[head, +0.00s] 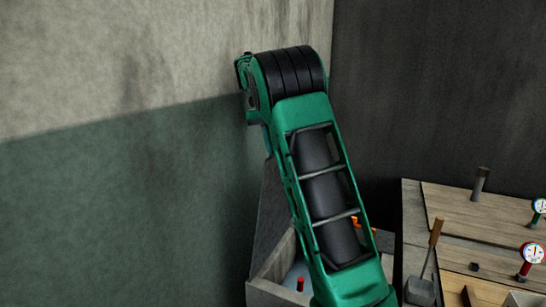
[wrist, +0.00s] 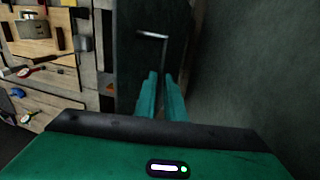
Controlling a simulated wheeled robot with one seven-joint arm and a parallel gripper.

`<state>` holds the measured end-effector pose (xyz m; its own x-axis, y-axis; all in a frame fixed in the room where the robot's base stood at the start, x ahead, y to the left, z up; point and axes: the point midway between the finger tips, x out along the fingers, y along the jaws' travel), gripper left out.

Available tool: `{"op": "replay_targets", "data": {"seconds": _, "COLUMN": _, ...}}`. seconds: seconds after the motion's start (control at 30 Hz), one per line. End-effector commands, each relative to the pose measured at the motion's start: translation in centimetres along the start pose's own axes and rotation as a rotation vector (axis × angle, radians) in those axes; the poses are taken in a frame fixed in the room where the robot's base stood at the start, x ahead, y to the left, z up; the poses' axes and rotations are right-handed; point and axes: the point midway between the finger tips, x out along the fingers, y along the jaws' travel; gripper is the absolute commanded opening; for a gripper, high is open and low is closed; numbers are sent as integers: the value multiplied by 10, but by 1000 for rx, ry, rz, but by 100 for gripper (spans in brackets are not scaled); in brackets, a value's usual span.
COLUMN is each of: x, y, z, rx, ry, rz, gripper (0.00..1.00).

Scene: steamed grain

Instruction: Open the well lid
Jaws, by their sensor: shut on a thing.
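The well lid is a dark grey panel that shows in the wrist view (wrist: 130,65) with a light metal handle (wrist: 152,36). In the head view a grey panel (head: 268,220), which looks like this lid, stands steeply raised at the back left of a pale box-like well (head: 264,291). The well's inside is partly visible beside my arm. My gripper (wrist: 162,76) has its teal fingers close together at the handle's lower end, shut on it; the exact contact is dark. In the head view my gripper is hidden behind my green arm.
A red peg (head: 300,284) shows inside the well. To the right is a wooden-topped bench (head: 470,215) with gauges (head: 533,253) and a wooden-handled tool (head: 436,232). A green and beige wall (head: 120,200) is close on the left.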

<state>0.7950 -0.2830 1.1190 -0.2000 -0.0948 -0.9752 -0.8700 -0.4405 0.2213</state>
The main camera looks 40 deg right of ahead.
Motion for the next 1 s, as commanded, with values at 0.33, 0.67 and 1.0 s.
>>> {"op": "replay_targets", "data": {"seconds": 0.33, "x": -7, "y": -20, "z": 12, "rx": -34, "ry": 21, "rz": -11, "gripper": 0}}
{"op": "replay_targets", "data": {"seconds": 0.67, "x": -5, "y": -18, "z": 12, "rx": -32, "ry": 14, "rz": -6, "gripper": 28}}
{"op": "replay_targets", "data": {"seconds": 1.0, "x": -3, "y": -14, "z": 9, "rx": -24, "ry": 10, "rz": -4, "gripper": 28}}
